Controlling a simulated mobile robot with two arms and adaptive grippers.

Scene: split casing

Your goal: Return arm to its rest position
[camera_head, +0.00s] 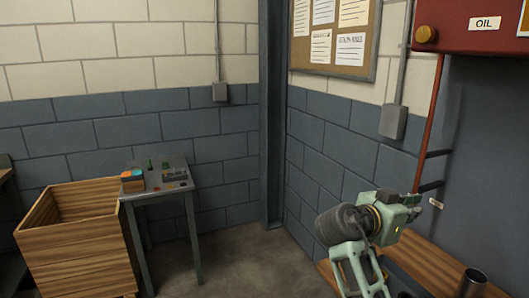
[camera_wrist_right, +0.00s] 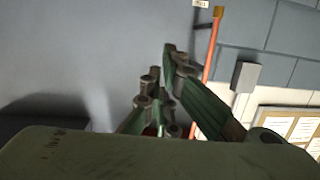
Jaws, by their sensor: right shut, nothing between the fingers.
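My right arm, pale green with a dark wrist section (camera_head: 343,228), rises from the lower right of the head view. Its right gripper (camera_head: 411,200) is in front of the dark wall panel, above the wooden bench, and points away to the right. In the right wrist view the gripper's dark green fingers (camera_wrist_right: 165,72) are shut with nothing held between them. The olive gripper body hides the lower part of that view. My left arm and left gripper are not in view.
A wooden bench (camera_head: 438,262) with a metal cup (camera_head: 472,283) is at lower right. A red oil tank (camera_head: 465,28) and a red pipe (camera_head: 428,125) are on the right wall. A wooden crate (camera_head: 80,258) and a small metal table (camera_head: 143,197) with several items stand left. The middle floor is clear.

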